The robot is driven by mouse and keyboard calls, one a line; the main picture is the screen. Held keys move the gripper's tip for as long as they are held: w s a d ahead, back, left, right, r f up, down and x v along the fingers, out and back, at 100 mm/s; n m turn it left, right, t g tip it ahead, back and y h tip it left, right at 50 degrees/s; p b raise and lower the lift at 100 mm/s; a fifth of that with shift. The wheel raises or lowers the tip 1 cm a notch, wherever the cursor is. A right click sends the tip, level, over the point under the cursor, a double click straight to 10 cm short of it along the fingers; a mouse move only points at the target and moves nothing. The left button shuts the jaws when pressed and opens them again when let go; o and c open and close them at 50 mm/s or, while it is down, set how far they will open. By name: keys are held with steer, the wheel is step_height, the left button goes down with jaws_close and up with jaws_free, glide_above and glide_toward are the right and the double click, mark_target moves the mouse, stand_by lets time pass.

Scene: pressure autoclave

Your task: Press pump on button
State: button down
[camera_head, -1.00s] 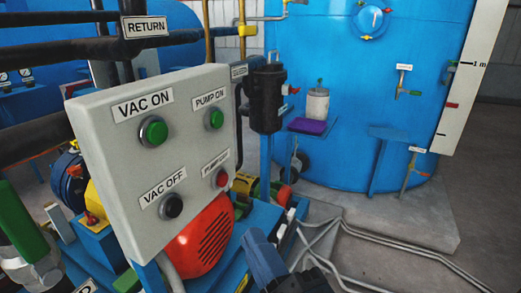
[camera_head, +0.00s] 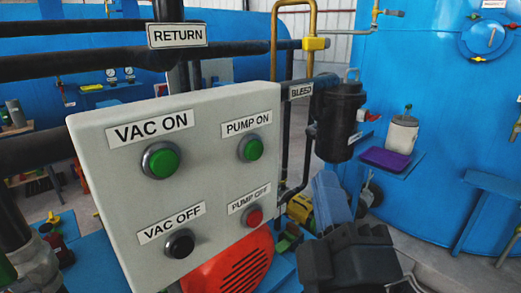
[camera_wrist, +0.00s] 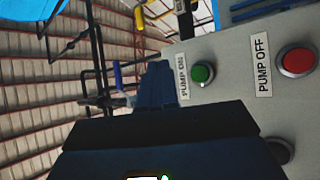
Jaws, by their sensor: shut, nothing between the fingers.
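The pump on button (camera_head: 251,148) is green, on the upper right of a grey control box (camera_head: 95,150), below its PUMP ON label. It also shows in the wrist view (camera_wrist: 203,73), where the picture is turned sideways. My gripper (camera_head: 325,180) has its blue fingers shut and empty, to the right of the box and lower than the button. In the wrist view my gripper (camera_wrist: 158,68) has its fingertips beside the button, with a visible gap in the picture. The depth between them is hard to tell. Nothing hides the button.
The box also bears the green vac on button (camera_head: 160,160), black vac off button (camera_head: 179,244) and red pump off button (camera_head: 254,216). A black filter housing (camera_head: 341,125) stands behind my gripper. Dark pipes (camera_head: 110,65) run behind the box.

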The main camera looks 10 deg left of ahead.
mark_target(254, 150)
steer(key=w+a+b, duration=0.2)
steer(key=w+a, duration=0.3)
steer(key=a, duration=0.2)
steer(key=shift+w+b, duration=0.15)
steer(key=shift+b, duration=0.25)
stand_by(1.9)
steer(key=shift+w+a, duration=0.25)
steer(key=shift+a, duration=0.05)
